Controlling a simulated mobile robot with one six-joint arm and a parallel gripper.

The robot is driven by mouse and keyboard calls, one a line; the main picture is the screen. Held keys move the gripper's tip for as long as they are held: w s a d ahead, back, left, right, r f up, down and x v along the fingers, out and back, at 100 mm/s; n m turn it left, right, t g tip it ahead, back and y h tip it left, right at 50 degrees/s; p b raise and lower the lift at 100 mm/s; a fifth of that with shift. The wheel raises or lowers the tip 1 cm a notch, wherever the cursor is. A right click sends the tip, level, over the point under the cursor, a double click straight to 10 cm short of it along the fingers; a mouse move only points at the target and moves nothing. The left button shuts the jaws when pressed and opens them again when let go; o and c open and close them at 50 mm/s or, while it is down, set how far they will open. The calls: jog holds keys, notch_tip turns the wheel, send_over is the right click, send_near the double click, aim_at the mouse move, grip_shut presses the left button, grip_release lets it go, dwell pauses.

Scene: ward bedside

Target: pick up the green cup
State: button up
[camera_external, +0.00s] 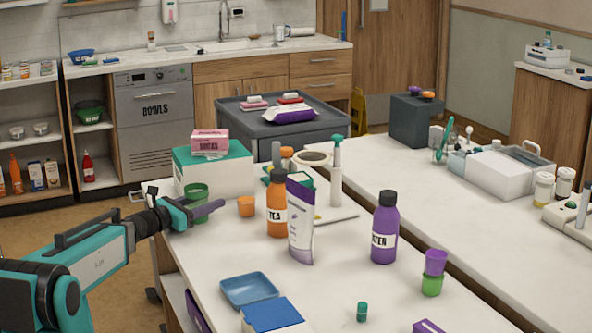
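A green cup (196,189) stands near the left edge of the white table, in front of a white and teal box. My gripper (205,209) reaches in from the left at the cup, and its dark fingers cover part of the cup's lower side. I cannot tell whether the fingers touch the cup or are closed on it. A second, lighter green cup (432,286) is at the table's right side, with a purple cup (435,262) stacked on it.
An orange cup (246,206) stands just right of my gripper. Beyond it are an orange TEA bottle (277,205), a white and purple pouch (300,225) and a purple bottle (384,232). A blue tray (248,302) lies nearer. The table between tray and purple bottle is clear.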

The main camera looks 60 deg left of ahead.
jog(key=c, duration=0.3)
jog(key=shift+r, duration=0.1)
jog(key=shift+c, duration=0.2)
notch_tip(320, 180, up, 10)
dwell(0.6)
